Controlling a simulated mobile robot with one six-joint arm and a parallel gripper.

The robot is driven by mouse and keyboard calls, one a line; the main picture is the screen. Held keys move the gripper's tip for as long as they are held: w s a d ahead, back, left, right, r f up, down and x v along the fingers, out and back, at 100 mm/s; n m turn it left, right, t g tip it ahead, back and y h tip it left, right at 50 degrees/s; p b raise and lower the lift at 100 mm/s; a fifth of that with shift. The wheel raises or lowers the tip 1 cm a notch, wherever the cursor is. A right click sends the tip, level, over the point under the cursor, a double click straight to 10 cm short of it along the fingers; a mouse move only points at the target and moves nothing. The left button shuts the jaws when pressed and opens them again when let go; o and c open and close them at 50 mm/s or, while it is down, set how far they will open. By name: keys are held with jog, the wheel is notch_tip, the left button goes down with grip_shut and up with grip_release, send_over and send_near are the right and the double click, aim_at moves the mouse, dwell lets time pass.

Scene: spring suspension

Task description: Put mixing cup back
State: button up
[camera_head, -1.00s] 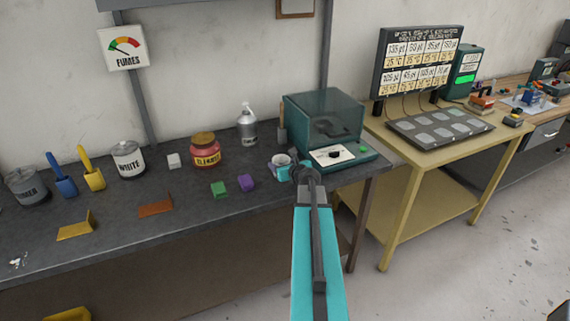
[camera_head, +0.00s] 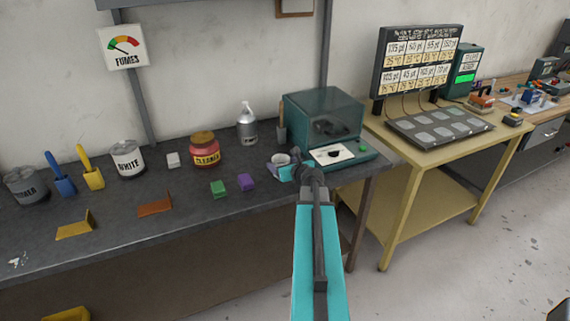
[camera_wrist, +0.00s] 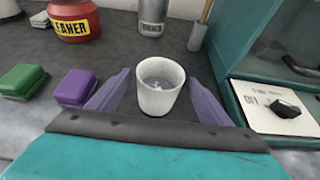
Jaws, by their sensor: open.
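The mixing cup (camera_wrist: 160,86), a small white cup, stands upright on the dark bench in the wrist view, with a greyish inside. It also shows in the head view (camera_head: 281,160), just left of the teal machine. My gripper (camera_wrist: 160,90) is open, with its purple fingers on the left and right of the cup. I cannot tell whether either finger touches the cup. In the head view my gripper (camera_head: 285,172) is partly hidden by my own arm.
The teal machine with a clear lid (camera_head: 325,115) stands close on the right. Purple (camera_head: 246,182) and green (camera_head: 218,189) blocks lie to the left. The bench front is mostly clear.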

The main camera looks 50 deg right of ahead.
jog(key=b+v, duration=0.1)
jog(key=v, duration=0.5)
jog(key=shift+s+a, duration=0.15)
jog(key=shift+s, duration=0.05)
jog(key=shift+s+a+r+p, duration=0.1)
jog(key=shift+s+r+p, duration=0.3)
jog(key=shift+p, duration=0.5)
jog(key=shift+p, duration=0.3)
jog(key=shift+s+a+r+p, duration=0.15)
jog(key=shift+s+p, duration=0.15)
jog(key=shift+p, duration=0.6)
jog(key=p, duration=0.3)
jog(key=shift+s+r, duration=0.1)
jog(key=shift+s, duration=0.3)
jog(key=shift+s, duration=0.1)
